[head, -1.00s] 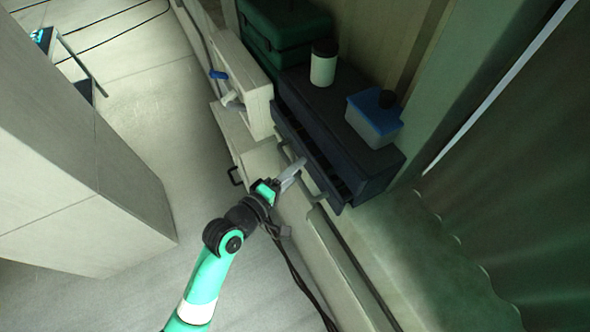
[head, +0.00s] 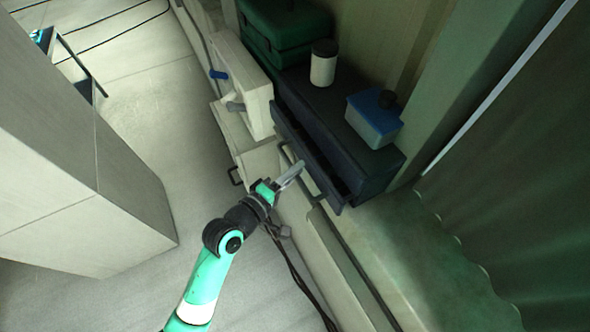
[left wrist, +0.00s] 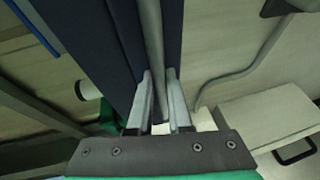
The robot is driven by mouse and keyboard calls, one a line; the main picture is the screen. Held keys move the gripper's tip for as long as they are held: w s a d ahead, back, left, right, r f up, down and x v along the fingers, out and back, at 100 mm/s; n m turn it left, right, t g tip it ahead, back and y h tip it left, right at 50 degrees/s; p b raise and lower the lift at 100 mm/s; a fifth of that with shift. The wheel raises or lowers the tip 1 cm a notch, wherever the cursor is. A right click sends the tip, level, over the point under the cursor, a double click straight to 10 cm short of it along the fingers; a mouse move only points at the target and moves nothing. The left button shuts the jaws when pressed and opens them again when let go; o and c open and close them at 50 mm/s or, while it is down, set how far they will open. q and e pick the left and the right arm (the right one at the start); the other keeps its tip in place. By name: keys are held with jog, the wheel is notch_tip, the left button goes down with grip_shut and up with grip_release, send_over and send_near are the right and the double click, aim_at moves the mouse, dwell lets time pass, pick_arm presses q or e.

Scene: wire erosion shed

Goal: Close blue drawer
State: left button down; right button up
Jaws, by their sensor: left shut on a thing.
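The dark blue drawer (head: 316,163) juts out a little from the dark blue cabinet (head: 325,115), with a dark gap behind its front. A grey bar handle (head: 318,194) runs along the drawer front. My left gripper (head: 298,168) is at this handle. In the left wrist view, the left gripper (left wrist: 158,100) has its two fingers on either side of the grey handle bar (left wrist: 152,45), shut on it, with the dark blue front behind. The fingers hide part of the handle in the head view. My right gripper is not in view.
A white jar (head: 324,62) and a blue-lidded box (head: 373,118) stand on the cabinet. A green case (head: 284,30) is behind it. A white box with a tap (head: 243,85) is beside it. A large pale block (head: 75,160) stands left; the floor between is clear.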

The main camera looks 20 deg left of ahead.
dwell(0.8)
pick_arm(q)
jog(key=w+d, duration=0.2)
jog(key=shift+w, duration=0.3)
jog(key=c, duration=1.3)
grip_release()
jog(key=o, duration=0.5)
jog(key=shift+c, duration=0.2)
jog(key=shift+r, duration=0.1)
send_near(308, 165)
jog(key=shift+v, duration=1.05)
